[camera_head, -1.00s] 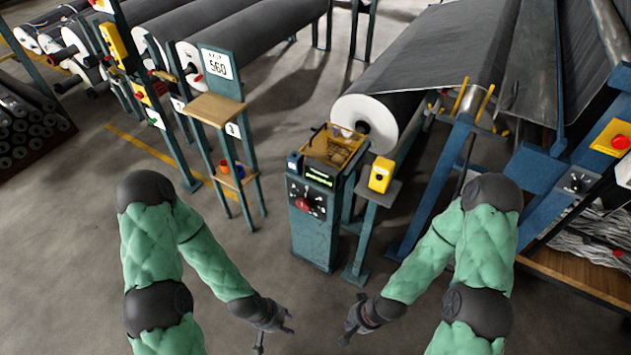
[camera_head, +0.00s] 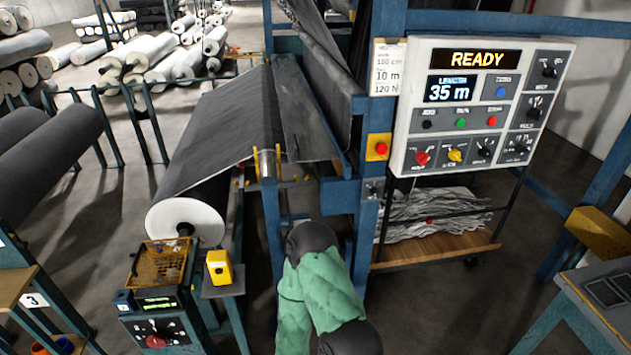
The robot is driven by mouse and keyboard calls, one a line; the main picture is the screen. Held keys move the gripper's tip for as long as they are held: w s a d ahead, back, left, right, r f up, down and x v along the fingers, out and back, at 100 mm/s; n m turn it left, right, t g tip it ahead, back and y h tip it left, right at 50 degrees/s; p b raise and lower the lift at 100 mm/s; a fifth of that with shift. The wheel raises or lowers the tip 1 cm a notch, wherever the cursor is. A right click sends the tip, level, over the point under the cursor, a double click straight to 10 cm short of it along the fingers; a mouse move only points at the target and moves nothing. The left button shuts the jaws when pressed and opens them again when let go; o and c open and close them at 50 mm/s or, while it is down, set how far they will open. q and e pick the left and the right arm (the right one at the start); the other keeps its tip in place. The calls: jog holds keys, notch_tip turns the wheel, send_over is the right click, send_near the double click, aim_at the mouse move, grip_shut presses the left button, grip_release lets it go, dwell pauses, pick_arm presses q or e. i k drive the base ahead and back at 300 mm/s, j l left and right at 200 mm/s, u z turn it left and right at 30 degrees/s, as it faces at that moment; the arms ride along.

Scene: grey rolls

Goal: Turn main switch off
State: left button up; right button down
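A grey control panel (camera_head: 476,108) on a blue frame stands at the right; its displays read READY and 35 m. It carries a red rotary knob (camera_head: 421,158), a yellow knob (camera_head: 456,156), several black knobs and small push buttons. A small black rotary switch (camera_head: 372,190) sits on the blue post below a red button on a yellow box (camera_head: 379,147). Another red knob (camera_head: 155,341) is on the blue pedestal. Labels are too small to tell which is the main switch. My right arm shows at bottom centre; neither gripper is in view.
A large grey roll (camera_head: 187,217) feeds the machine at centre-left. A yellow box (camera_head: 218,267) stands on a post beside the pedestal. A wooden trolley (camera_head: 440,247) with grey scraps is below the panel. A bench (camera_head: 602,300) is at the right. Floor between trolley and bench is open.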

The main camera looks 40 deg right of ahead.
aim_at(422, 156)
jog(key=z, duration=2.25)
